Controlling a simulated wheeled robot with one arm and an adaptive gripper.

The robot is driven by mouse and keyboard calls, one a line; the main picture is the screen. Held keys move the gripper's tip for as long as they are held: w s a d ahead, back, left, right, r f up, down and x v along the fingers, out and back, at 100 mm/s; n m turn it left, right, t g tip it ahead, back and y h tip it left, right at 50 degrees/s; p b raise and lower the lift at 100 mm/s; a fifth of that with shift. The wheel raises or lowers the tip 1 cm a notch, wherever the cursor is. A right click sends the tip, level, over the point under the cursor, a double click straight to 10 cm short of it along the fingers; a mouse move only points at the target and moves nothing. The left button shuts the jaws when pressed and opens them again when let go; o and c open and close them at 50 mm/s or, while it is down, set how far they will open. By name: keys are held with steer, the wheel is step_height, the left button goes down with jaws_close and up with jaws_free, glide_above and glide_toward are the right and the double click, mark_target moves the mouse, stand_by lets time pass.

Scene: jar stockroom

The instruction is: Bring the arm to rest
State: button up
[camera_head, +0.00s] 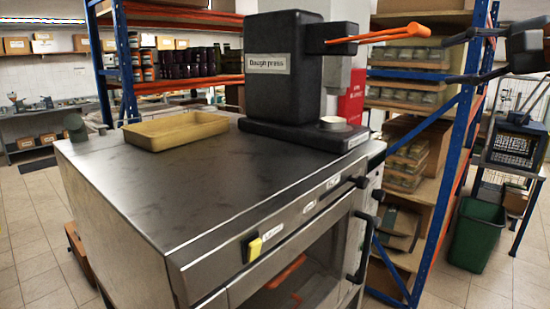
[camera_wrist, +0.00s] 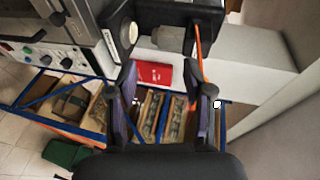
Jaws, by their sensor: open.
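My gripper (camera_wrist: 165,88) is open in the wrist view, with nothing between its two dark fingers. In the head view, my gripper (camera_head: 450,61) reaches in from the upper right edge, its fingers spread apart and pointing left. It is in the air to the right of the black dough press (camera_head: 285,85). The press has an orange lever (camera_head: 378,34) that points toward my gripper. In the wrist view the lever (camera_wrist: 199,50) runs down close to the right finger; I cannot tell whether they touch.
The press stands on a steel oven (camera_head: 190,190) beside a yellow tray (camera_head: 175,131). A blue-framed shelf (camera_head: 457,140) with boxes and jars is behind, below my gripper. A green bin (camera_head: 477,236) stands on the floor at right. Open floor lies at left.

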steer(key=s+a+f+n+g+h, duration=0.1)
steer(key=s+a+f+n+g, duration=0.15)
steer(key=a+f, duration=0.5)
steer(key=s+a+f+n+g+h, duration=0.1)
steer(key=a+f+g, duration=0.25)
steer(key=f, duration=0.65)
steer(key=s+a+f+n+g+h, duration=0.1)
steer(key=s+a+f+n+g, duration=0.1)
steer(key=a+f, duration=0.55)
steer(key=s+d+f+n+g+h, duration=0.2)
steer(key=s+d+f+g, duration=0.1)
steer(key=s+f, duration=0.8)
steer(key=s+d+f+n+g+h+b, duration=0.1)
steer(key=s+d+f+n+g+h, duration=0.2)
steer(key=s+f, duration=0.9)
step_height(320, 180, down, 4)
steer(key=shift+s+f+g+h+b, duration=0.1)
steer(key=shift+s+g+h+b, duration=0.05)
steer(key=shift+g+h+b, duration=0.15)
